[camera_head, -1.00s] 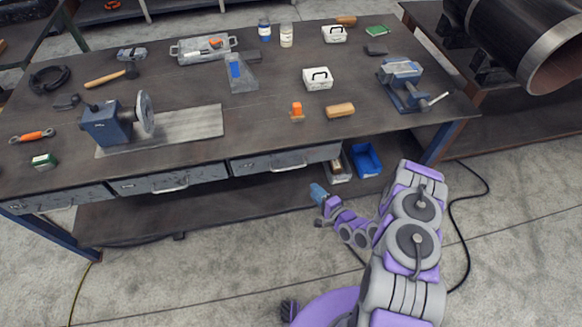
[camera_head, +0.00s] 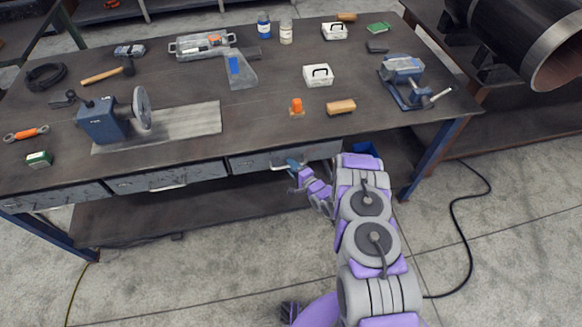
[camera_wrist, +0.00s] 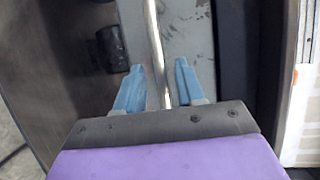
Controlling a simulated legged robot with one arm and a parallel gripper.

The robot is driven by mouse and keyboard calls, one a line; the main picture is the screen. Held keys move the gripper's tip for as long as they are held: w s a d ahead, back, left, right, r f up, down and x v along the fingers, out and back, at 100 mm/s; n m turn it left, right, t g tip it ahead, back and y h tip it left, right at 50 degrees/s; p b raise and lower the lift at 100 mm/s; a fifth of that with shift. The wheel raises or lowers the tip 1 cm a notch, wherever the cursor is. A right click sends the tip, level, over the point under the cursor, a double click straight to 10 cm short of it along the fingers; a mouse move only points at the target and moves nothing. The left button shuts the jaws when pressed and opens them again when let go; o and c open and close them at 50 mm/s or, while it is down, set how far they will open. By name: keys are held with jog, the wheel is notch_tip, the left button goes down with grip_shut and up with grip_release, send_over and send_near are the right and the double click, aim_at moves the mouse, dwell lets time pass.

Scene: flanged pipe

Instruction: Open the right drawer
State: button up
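The right drawer (camera_head: 250,162) is the rightmost grey drawer under the front edge of the workbench, and it looks shut. My gripper (camera_head: 291,164) is at its front, by the handle, which it partly hides in the head view. In the wrist view, the drawer's worn grey front (camera_wrist: 188,35) fills the upper middle. The metal bar handle (camera_wrist: 155,40) runs down between the two blue fingers of my gripper (camera_wrist: 158,65). The fingers are apart, with a gap visible on each side of the bar.
Two more drawers, the middle one (camera_head: 165,178) and the left one (camera_head: 65,194), sit in the same row. The workbench top (camera_head: 270,125) carries tools and boxes. A blue bin (camera_head: 366,147) is partly hidden behind my arm. A black cable (camera_head: 470,235) lies on the floor at right.

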jog(key=shift+w+a, duration=0.3)
jog(key=shift+w, duration=0.1)
jog(key=shift+f, duration=0.1)
grip_shut()
dwell(0.3)
